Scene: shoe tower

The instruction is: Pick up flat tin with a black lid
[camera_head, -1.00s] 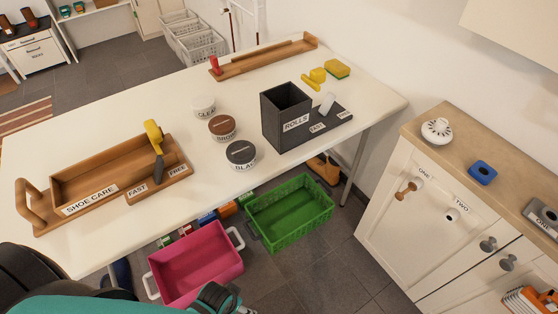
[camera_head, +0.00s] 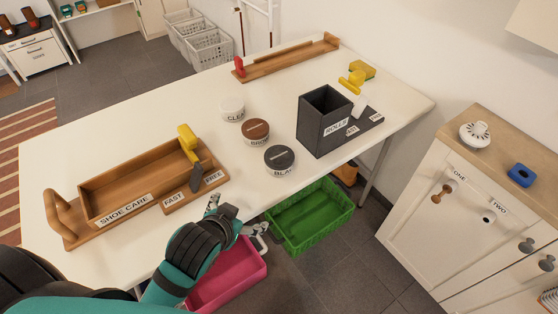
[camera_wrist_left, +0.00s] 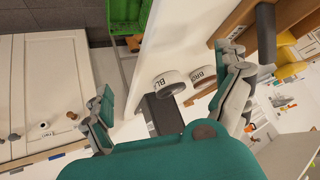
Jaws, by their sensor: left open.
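The flat tin with a black lid (camera_head: 280,157) stands on the white table near its front edge, with a white label whose visible letters read "BLA". In the left wrist view the black-lidded tin (camera_wrist_left: 170,84) shows between the fingers, tilted by the camera's angle. My left gripper (camera_head: 238,214) is open and empty at the table's front edge, to the left of the tin and nearer to me, apart from it. Its spread fingers also show in the left wrist view (camera_wrist_left: 166,76). My right gripper is not in view.
A brown-lidded tin (camera_head: 255,130) and a white-lidded tin (camera_head: 231,107) stand behind the black one. A dark "ROLLS" box (camera_head: 322,128) stands to the right, a wooden shoe care tray (camera_head: 125,205) to the left. Pink (camera_head: 235,275) and green (camera_head: 312,222) crates sit below.

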